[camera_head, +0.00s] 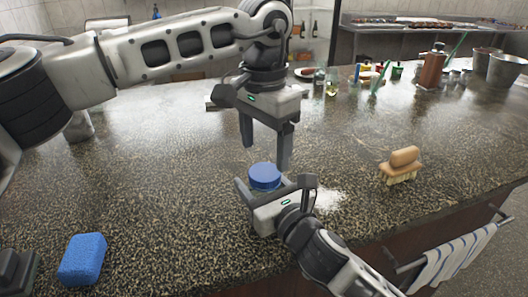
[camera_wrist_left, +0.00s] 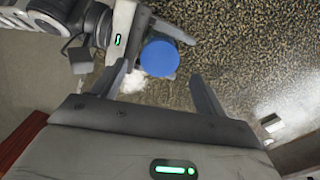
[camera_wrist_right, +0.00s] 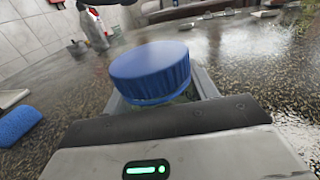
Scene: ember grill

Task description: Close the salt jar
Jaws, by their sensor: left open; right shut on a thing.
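The salt jar has a round blue lid (camera_head: 265,177) on top; most of the jar body is hidden by my right gripper. My right gripper (camera_head: 263,190) is shut on the jar from the front, near the counter. In the right wrist view the blue lid (camera_wrist_right: 152,72) sits on the jar just above the fingers; I cannot tell how tightly it is seated. My left gripper (camera_head: 266,157) is open and points down above the lid. In the left wrist view the lid (camera_wrist_left: 159,58) shows beyond and between the two spread fingers, with nothing held.
A blue sponge (camera_head: 82,259) lies at the front left of the speckled counter (camera_head: 160,190). A wooden brush (camera_head: 402,166) stands to the right. Bottles, a brown grinder (camera_head: 432,70) and metal buckets (camera_head: 508,70) stand at the back right. A striped towel (camera_head: 455,258) hangs on the front rail.

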